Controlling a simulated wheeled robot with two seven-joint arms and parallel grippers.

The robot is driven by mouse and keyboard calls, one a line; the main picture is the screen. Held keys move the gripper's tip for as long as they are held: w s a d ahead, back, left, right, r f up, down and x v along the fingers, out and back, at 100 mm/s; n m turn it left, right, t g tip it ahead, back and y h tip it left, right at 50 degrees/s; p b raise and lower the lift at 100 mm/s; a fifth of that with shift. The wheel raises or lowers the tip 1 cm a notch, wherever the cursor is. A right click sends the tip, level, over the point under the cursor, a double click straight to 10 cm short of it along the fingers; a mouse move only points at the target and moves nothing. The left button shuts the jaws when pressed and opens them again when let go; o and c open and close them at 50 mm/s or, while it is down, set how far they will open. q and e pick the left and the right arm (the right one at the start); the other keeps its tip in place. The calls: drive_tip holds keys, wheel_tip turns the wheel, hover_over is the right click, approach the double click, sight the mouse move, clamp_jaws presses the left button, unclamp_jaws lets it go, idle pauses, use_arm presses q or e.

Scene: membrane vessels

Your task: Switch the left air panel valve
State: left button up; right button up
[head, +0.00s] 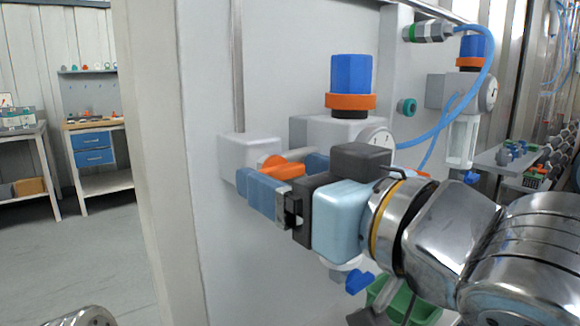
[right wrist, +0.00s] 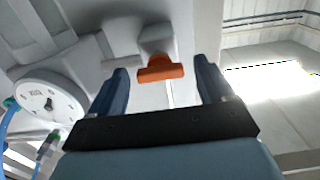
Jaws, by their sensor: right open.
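The left air panel valve has an orange handle (head: 283,166) on a pale grey block (head: 249,152), at the left of the panel. My right gripper (head: 276,173) is open, with blue fingers to either side of the handle in the head view. In the right wrist view the orange handle (right wrist: 161,72) shows between the two spread fingertips (right wrist: 162,72), nearer the right one, with clear gaps on both sides. I cannot tell how deep it sits between them. The near finger hides part of the valve block. My left gripper is not in view.
A regulator with a blue knob (head: 351,72), orange collar and round gauge (head: 378,138) is just behind my right gripper. The gauge also shows in the right wrist view (right wrist: 48,97). A blue hose (head: 450,122) loops at right. A workbench (head: 98,128) stands far left.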

drive_tip(key=shift+w+a, duration=0.15)
drive_tip(key=shift+w, duration=0.1)
drive_tip(key=c, duration=1)
drive_tip(key=shift+c, duration=0.2)
